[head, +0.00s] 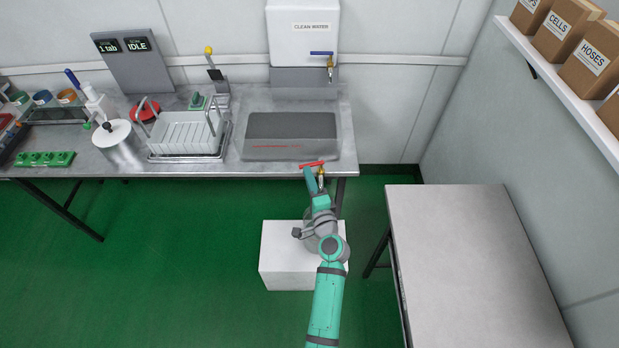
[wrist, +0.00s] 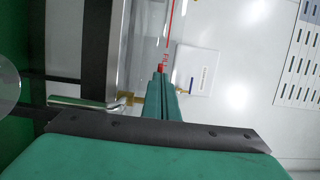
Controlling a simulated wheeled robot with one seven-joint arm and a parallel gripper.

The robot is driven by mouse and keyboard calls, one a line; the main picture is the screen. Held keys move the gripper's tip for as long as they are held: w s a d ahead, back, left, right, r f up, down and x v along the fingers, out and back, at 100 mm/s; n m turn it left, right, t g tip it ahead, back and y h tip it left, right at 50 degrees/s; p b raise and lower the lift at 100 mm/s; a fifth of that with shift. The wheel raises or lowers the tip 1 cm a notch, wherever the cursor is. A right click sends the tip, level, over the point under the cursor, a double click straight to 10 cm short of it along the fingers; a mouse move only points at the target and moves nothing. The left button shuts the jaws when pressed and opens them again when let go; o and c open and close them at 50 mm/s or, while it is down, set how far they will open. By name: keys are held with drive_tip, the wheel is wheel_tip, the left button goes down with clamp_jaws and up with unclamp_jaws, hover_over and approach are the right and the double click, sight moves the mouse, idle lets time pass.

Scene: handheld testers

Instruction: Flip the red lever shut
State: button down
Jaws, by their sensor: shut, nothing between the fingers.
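The red lever (head: 312,164) sits on top of a brass tap (head: 321,178) at the front edge of the steel bench, below the sink. It lies roughly crosswise in the head view. My gripper (head: 308,172) is shut and empty, its fingertips right at the lever's left part; I cannot tell whether they touch it. In the wrist view the shut fingers (wrist: 160,80) point at a small red piece of the lever (wrist: 161,68). The brass valve body (wrist: 130,98) is just left of the fingers. Most of the lever is hidden there.
A dark sink basin (head: 290,126) lies behind the lever, with a clean water tank (head: 303,35) and blue-handled tap (head: 321,53) above. A white rack (head: 186,134) stands left. A white box (head: 280,250) is on the floor below my arm. A bare grey table (head: 470,250) is at right.

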drive_tip(key=shift+w+a, duration=0.7)
drive_tip(key=shift+s, duration=0.1)
